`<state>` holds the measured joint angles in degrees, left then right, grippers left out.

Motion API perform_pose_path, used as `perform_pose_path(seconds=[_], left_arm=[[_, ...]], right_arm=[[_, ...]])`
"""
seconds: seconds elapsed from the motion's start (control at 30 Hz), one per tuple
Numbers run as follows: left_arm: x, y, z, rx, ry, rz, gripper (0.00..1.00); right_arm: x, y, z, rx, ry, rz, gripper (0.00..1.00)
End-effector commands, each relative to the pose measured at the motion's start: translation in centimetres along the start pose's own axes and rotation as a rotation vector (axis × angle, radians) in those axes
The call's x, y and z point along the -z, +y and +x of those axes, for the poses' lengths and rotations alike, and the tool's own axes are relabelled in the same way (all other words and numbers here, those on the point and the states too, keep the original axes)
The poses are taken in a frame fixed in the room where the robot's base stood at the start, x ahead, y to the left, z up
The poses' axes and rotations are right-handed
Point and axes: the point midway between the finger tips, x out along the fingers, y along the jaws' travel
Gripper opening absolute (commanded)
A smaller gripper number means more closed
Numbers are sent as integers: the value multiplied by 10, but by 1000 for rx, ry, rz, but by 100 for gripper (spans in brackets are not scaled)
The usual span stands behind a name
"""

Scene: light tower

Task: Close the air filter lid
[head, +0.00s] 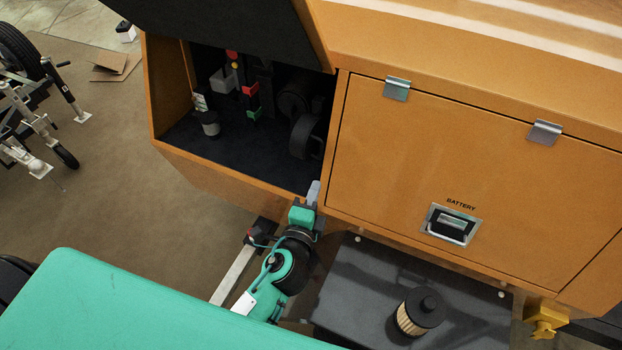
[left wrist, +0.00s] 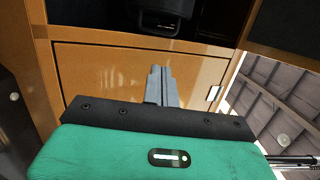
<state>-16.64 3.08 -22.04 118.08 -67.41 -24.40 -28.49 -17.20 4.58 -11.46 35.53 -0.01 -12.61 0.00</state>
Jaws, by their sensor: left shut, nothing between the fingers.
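The open compartment (head: 240,150) of the orange machine holds a dark round housing (head: 306,135) on its right side, partly hidden by the compartment's edge. I cannot tell for sure whether this is the air filter or how its lid stands. A pleated filter cartridge with a black cap (head: 420,310) stands on a dark surface below the battery door. My left gripper (head: 314,190) is at the compartment's lower right corner, shut and empty. In the left wrist view its closed grey fingers (left wrist: 161,76) point toward an orange panel, below a dark opening. My right gripper is not in view.
The raised dark hood (head: 250,25) overhangs the compartment. The shut battery door (head: 470,170) has a handle (head: 452,226) and fills the right. The dark ledge (head: 360,290) lies below it. A wheeled trailer part (head: 35,110) stands at the far left, with bare floor between.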

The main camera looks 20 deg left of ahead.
Motion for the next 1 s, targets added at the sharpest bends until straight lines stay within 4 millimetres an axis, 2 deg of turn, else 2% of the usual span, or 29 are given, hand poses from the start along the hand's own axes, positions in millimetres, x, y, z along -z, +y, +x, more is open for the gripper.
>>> perform_pose_path(seconds=[0.5, 0.7, 1.0], left_arm=[[-1, -3, 92, -1, -2, -1, 0], [-30, -1, 96, -4, -2, 0, 0], [-40, 1, 98, -3, -1, -2, 0]], right_arm=[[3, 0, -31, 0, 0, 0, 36], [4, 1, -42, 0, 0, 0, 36], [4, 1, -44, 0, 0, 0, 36]])
